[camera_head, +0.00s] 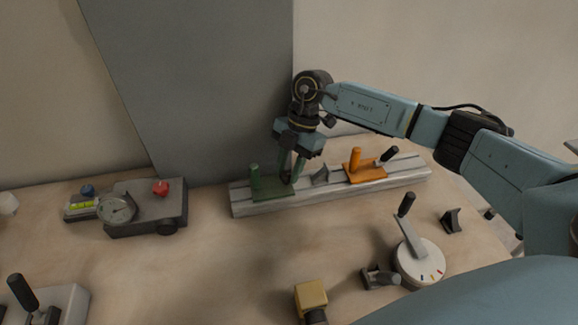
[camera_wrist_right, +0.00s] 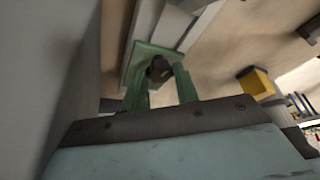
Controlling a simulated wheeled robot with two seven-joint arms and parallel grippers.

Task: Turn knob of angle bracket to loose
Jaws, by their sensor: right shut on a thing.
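A green bracket (camera_head: 268,191) with an upright green post sits on the left part of a pale metal rail. A dark knob stands on its base, mostly hidden by my gripper in the head view. In the right wrist view the dark knob (camera_wrist_right: 158,68) shows between the fingertips, above the green base (camera_wrist_right: 142,52). My right gripper (camera_head: 291,177) reaches down from above and is shut on this knob. An orange bracket (camera_head: 364,172) with a post and a dark-handled lever sits farther right on the rail. My left gripper is not in view.
A small dark wedge (camera_head: 320,177) sits on the rail (camera_head: 310,199) between the brackets. A grey box with a gauge (camera_head: 146,207) stands left. A dial with a lever (camera_head: 418,263), a dark wedge (camera_head: 452,221) and a yellow-topped block (camera_head: 310,295) stand in front. A grey panel (camera_head: 195,85) rises behind.

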